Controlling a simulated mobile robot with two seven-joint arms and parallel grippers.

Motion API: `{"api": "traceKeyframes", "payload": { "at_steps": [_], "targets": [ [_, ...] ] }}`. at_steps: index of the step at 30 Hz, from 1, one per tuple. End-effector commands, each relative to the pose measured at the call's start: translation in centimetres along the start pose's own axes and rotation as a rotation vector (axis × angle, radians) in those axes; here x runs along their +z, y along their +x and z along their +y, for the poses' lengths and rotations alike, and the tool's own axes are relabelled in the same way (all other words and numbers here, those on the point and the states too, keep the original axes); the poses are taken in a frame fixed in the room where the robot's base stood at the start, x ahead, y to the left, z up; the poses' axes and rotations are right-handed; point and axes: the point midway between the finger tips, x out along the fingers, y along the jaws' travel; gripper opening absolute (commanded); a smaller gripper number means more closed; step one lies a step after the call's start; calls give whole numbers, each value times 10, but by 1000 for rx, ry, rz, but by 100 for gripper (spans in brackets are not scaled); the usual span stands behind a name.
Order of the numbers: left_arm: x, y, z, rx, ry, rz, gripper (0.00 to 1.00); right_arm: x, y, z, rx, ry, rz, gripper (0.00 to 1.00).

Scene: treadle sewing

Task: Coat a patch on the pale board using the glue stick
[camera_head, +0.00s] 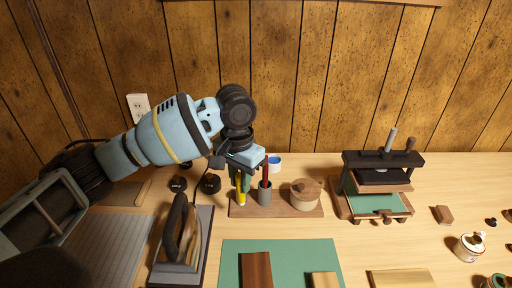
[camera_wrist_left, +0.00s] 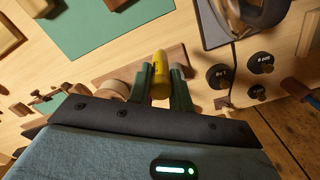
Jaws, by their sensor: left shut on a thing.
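My left gripper (camera_head: 242,182) points down over the left end of a small wooden tray (camera_head: 290,210). It is shut on a yellow stick, seemingly the glue stick (camera_head: 242,196), upright between the green fingers. In the left wrist view the glue stick (camera_wrist_left: 160,76) sits between the fingertips (camera_wrist_left: 163,88); I cannot tell whether its lower end touches the tray. A pale board (camera_head: 402,278) lies at the bottom edge, right of the green mat (camera_head: 280,250). A smaller pale piece (camera_head: 324,280) and a dark board (camera_head: 256,270) lie on the mat. My right gripper is not in view.
A grey cup with a red stick (camera_head: 265,192) and a lidded pot (camera_head: 305,193) stand on the tray, right of the gripper. An iron (camera_head: 180,240) stands in front left. A press (camera_head: 378,185) stands right. Black knobs (camera_head: 212,184) are left of the tray.

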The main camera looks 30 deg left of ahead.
Motion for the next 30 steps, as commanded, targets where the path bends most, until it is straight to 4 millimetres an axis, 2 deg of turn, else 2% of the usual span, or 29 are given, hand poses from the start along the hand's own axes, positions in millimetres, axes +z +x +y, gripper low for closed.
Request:
{"api": "traceKeyframes", "payload": {
  "at_steps": [1, 9, 15, 20, 30],
  "targets": [
    [15, 4, 8, -2, -14, 0, 0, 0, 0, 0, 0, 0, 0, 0],
    [94, 21, 47, -1, -115, 0, 0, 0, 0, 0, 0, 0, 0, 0],
    [137, 27, 62, -1, -163, 1, 0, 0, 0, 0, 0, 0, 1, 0],
    [150, 29, 67, 0, -179, 2, 0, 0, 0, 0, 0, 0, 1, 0],
    [151, 29, 67, 0, -181, 2, 0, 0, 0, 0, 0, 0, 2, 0]
  ]
}}
